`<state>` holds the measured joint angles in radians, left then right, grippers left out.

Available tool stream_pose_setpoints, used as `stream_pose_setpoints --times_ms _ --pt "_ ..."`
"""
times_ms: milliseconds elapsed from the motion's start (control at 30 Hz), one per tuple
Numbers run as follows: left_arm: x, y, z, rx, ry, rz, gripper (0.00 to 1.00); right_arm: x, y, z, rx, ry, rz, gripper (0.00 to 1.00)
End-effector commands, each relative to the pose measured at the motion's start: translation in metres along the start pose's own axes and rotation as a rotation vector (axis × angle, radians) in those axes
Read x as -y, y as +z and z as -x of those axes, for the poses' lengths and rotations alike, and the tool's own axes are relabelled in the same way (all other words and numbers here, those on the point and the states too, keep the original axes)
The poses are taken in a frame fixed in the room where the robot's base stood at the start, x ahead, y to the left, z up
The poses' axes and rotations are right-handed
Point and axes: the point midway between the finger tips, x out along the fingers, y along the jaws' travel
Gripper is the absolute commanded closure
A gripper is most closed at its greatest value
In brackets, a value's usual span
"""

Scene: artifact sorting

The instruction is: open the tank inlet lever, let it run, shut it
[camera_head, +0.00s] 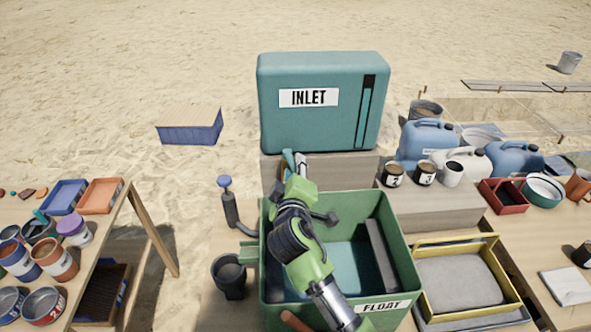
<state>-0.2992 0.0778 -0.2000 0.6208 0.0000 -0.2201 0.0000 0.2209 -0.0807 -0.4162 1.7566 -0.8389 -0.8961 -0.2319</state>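The teal tank (320,125) with the INLET label (308,97) stands upright on a grey block at the back centre. A dark vertical strip with a teal bar runs down its right side. My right arm reaches up from the bottom, across the green bin. My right gripper (292,166) is at the tank's lower left front corner. Its fingers are small and partly hidden by the arm, so I cannot tell whether they are open or touch anything. The inlet lever is not clearly distinguishable there. My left gripper is not in view.
The green FLOAT bin (388,240) lies under my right arm. A black post with a blue knob (225,182) and a dark bucket (230,276) stand left of it. Blue jugs (427,141) and labelled cups crowd the right. A table with paint cans (58,259) is at left.

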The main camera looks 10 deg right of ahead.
Motion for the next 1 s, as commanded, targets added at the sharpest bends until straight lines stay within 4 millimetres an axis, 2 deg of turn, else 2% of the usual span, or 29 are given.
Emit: stream_pose_setpoints --times_ms 367,467,800,1000 --pt "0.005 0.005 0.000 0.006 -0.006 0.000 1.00 0.000 0.001 0.004 0.002 0.000 0.001 0.71" --pt "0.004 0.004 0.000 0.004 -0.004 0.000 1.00 0.001 0.001 0.016 0.002 -0.001 0.000 0.71" --pt "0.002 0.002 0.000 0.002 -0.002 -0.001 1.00 0.001 0.001 0.087 0.002 -0.003 -0.002 0.71" --pt "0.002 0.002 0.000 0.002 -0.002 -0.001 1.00 0.001 0.000 0.113 0.001 -0.002 0.000 0.71"
